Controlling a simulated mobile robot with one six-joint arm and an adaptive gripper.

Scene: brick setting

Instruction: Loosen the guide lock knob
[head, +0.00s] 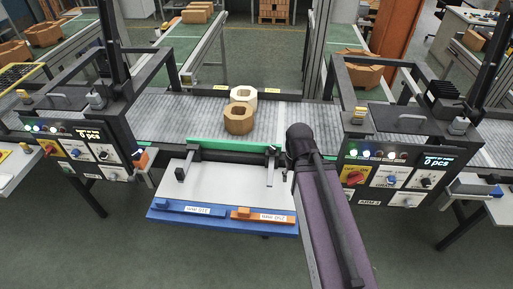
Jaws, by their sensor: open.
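A guide rail (235,146) with a green edge runs along the near side of the conveyor. Two dark arms reach from it over the white board: a left one ending in a black block (180,174), and a right one (270,172) with a small dark fitting (271,150) at its top. This fitting may be the guide lock knob; it is too small to tell. My purple arm rises from the lower right, and its black joint is just right of the fitting. My gripper cannot be made out; the arm seems to hide it.
Two hollow blocks, one tan (238,119) and one cream (243,95), stand on the grey conveyor (180,118). Black-framed machines with control panels (90,150) (395,175) flank the board. A blue tray edge (190,220) with blue and orange tools lies in front.

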